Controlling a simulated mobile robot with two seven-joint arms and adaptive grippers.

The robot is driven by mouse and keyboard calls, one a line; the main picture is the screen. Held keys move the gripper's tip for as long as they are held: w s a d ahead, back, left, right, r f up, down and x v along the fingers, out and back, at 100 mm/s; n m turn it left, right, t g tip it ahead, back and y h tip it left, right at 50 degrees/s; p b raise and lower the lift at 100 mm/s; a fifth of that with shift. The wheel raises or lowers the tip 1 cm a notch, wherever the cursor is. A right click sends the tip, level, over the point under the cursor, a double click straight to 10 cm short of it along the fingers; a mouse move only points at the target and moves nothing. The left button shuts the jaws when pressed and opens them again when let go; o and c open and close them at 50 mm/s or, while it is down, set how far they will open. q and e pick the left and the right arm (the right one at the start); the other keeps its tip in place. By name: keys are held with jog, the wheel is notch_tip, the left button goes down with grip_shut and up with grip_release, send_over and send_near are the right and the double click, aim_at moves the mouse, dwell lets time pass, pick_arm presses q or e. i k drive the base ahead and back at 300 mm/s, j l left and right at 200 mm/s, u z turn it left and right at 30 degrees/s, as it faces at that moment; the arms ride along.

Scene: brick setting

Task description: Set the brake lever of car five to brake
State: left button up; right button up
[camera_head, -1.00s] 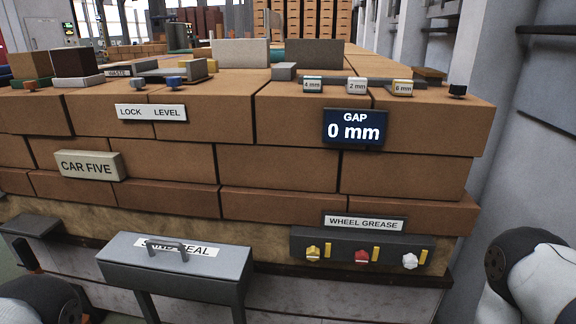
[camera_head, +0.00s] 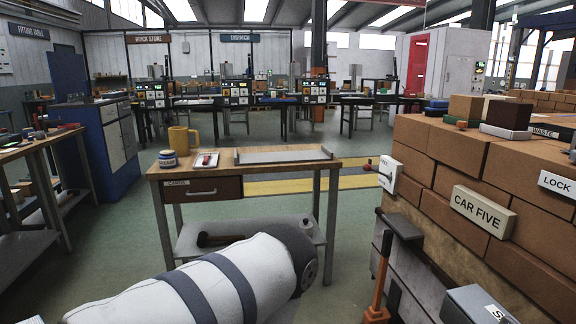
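Car five is the brick-laden car at the right, with its "CAR FIVE" plate (camera_head: 481,211) on the near side. A white plate (camera_head: 388,173) is fixed at the car's left end, and a small red-knobbed lever (camera_head: 368,164) sticks out from it to the left. Lower down, an orange upright handle (camera_head: 379,284) stands beside the car's dark end fitting (camera_head: 402,225). I cannot tell from their markings which of these is the brake lever. A white arm link of mine with grey bands crosses the bottom of the picture. Neither gripper shows.
A wooden-topped bench (camera_head: 243,160) with a yellow mug (camera_head: 183,139), a jar and a tray stands left of the car. A gap of floor with a yellow stripe lies between them. A blue cabinet (camera_head: 97,145) stands further left. Workstations line the back.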

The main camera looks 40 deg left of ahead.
aim_at(367, 167)
jog(key=u, duration=0.75)
